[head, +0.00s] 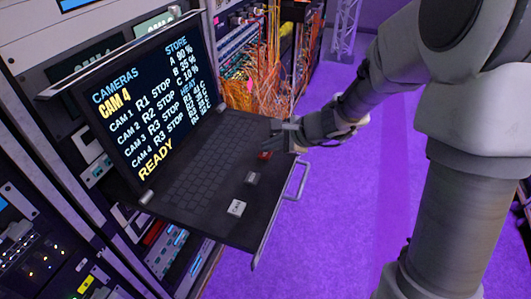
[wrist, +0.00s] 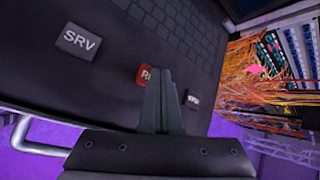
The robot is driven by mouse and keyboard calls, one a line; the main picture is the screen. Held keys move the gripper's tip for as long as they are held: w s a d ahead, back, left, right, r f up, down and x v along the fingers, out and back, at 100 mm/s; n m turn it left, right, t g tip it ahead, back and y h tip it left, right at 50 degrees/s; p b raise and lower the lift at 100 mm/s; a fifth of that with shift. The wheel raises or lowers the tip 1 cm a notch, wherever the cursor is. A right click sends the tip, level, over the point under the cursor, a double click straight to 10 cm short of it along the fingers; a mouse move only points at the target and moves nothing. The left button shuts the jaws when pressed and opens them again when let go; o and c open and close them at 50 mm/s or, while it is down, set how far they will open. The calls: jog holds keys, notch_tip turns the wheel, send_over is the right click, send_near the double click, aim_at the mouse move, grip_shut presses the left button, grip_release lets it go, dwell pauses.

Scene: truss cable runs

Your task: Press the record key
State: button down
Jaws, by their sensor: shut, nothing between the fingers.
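The red key (head: 264,155) is on the right side of the dark console keyboard deck (head: 215,165). In the wrist view the red key (wrist: 143,75) shows an "R", with the rest of its label hidden behind my fingers. My gripper (head: 276,142) is shut and empty, and its fingertips (wrist: 160,76) are close to the red key. I cannot tell whether they touch it. A grey key marked SRV (wrist: 76,40) lies to the left in the wrist view. Another small key (wrist: 192,101) is partly hidden right of the fingers.
The screen (head: 150,100) reads CAM 4 and READY. A metal handle (head: 298,180) runs along the deck edge. Orange cables (head: 262,85) hang behind. Purple floor (head: 330,220) is clear at right.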

aim_at(270, 154)
jog(key=shift+f, duration=0.2)
jog(key=shift+r, duration=0.1)
dwell(0.5)
jog(key=shift+r+p, duration=0.35)
jog(key=shift+r, duration=0.35)
jog(key=shift+r, duration=0.1)
notch_tip(270, 154, up, 5)
jog(key=p, duration=0.4)
dwell(1.7)
